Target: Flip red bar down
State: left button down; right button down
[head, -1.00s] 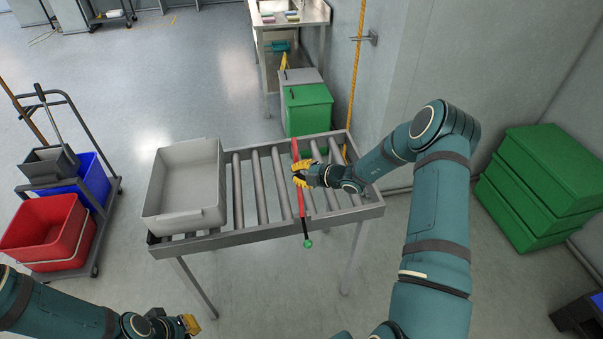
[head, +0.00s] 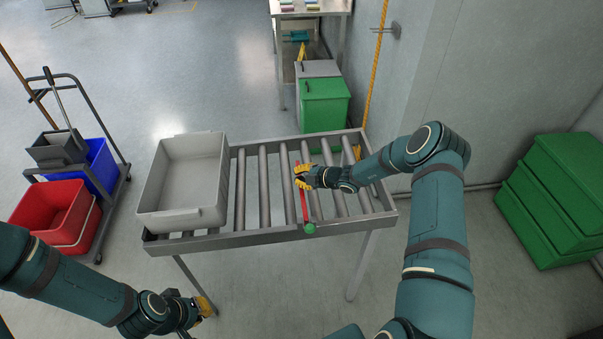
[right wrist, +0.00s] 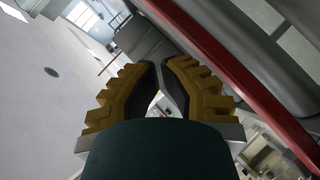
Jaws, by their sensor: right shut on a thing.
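The red bar (head: 304,205) lies across the roller conveyor (head: 270,238), with a green knob (head: 310,229) at its near end by the front rail. My right gripper (head: 302,176) is at the bar's far part and covers some of it. In the right wrist view the yellow fingers (right wrist: 162,72) are closed together with a narrow gap. The red bar (right wrist: 235,75) runs diagonally past them on the right there; what the tips hold is hard to see. My left gripper (head: 205,306) is low at the left, clear of the conveyor; its fingertips are too small to read.
A grey bin (head: 155,221) stands on the left of the conveyor. A cart with red (head: 50,208) and blue buckets stands further left. Green crates (head: 545,215) are stacked at the right by the wall, and a green container (head: 325,105) stands behind the conveyor.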

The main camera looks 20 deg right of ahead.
jog(key=shift+w+d+f+b, duration=0.15)
jog(key=shift+f+b, duration=0.15)
jog(key=shift+f, duration=0.8)
jog(key=shift+s+f+b, duration=0.2)
jog(key=shift+s+b, duration=0.05)
jog(key=shift+b, duration=0.05)
jog(key=r+p, duration=0.2)
jog(key=r, duration=0.1)
jog(key=r+p, duration=0.2)
jog(key=shift+w+d+r, duration=0.15)
jog(key=shift+w+r, duration=0.05)
jog(key=shift+r, duration=0.2)
jog(key=s+d+r, duration=0.2)
jog(key=d+r, duration=0.4)
jog(key=shift+r, duration=0.2)
jog(key=shift+d, duration=0.1)
